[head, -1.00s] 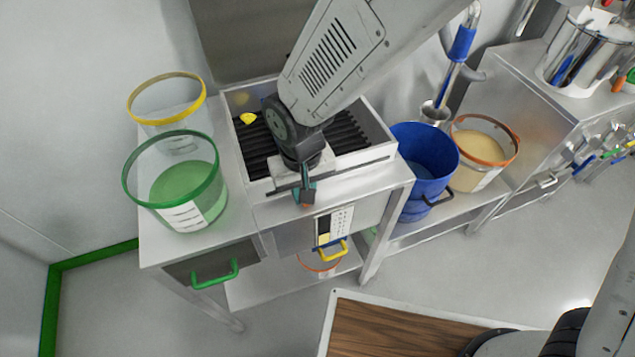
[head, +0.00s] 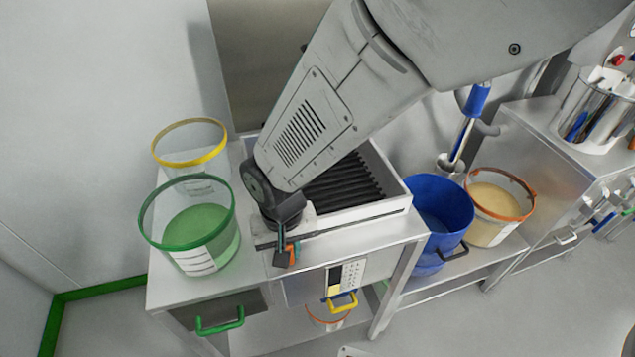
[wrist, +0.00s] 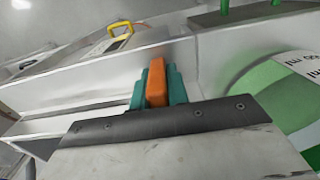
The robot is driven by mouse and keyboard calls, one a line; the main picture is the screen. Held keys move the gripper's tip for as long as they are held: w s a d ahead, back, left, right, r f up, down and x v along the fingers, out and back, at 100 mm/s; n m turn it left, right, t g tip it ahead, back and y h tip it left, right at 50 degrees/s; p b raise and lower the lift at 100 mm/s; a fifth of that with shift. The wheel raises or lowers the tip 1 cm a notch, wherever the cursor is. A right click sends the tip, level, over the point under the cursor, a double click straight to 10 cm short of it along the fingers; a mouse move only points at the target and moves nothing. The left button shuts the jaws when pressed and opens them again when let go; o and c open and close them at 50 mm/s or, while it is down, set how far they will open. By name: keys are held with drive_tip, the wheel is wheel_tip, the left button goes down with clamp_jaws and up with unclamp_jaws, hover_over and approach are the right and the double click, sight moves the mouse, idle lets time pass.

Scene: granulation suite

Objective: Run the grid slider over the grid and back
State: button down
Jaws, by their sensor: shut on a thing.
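The grid (head: 348,188) is a set of dark slats inside a pale box on the steel bench, partly hidden by my arm. The grid slider shows as a small orange grip (wrist: 156,82) in the wrist view. My gripper (wrist: 157,88) has teal fingers shut on both sides of this orange grip. In the head view my gripper (head: 288,254) is in front of the box's front wall, near its left end. The rest of the slider is hard to make out behind my arm.
A green-rimmed bucket (head: 195,258) stands close on the left, with a yellow-rimmed clear bucket (head: 190,160) behind it. A blue bucket (head: 440,215) and an orange-rimmed bucket (head: 495,215) stand right of the box. A yellow handle (head: 342,303) juts out below the bench front.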

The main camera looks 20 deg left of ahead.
drive_tip(key=shift+w+r, duration=0.1)
drive_tip(key=shift+w+d, duration=1.3)
drive_tip(key=shift+d, duration=0.6)
drive_tip(key=shift+w+d, duration=1.3)
drive_tip(key=shift+d, duration=0.6)
drive_tip(key=shift+w+d, duration=1.3)
drive_tip(key=shift+d, duration=0.7)
drive_tip(key=shift+w+d, duration=1.15)
drive_tip(key=shift+d, duration=0.5)
drive_tip(key=shift+w+d, duration=1.15)
drive_tip(key=shift+d, duration=0.5)
drive_tip(key=shift+w+d, duration=1.15)
drive_tip(key=shift+d, duration=0.5)
drive_tip(key=c, duration=1.3)
unclamp_jaws()
drive_tip(key=shift+d, duration=0.1)
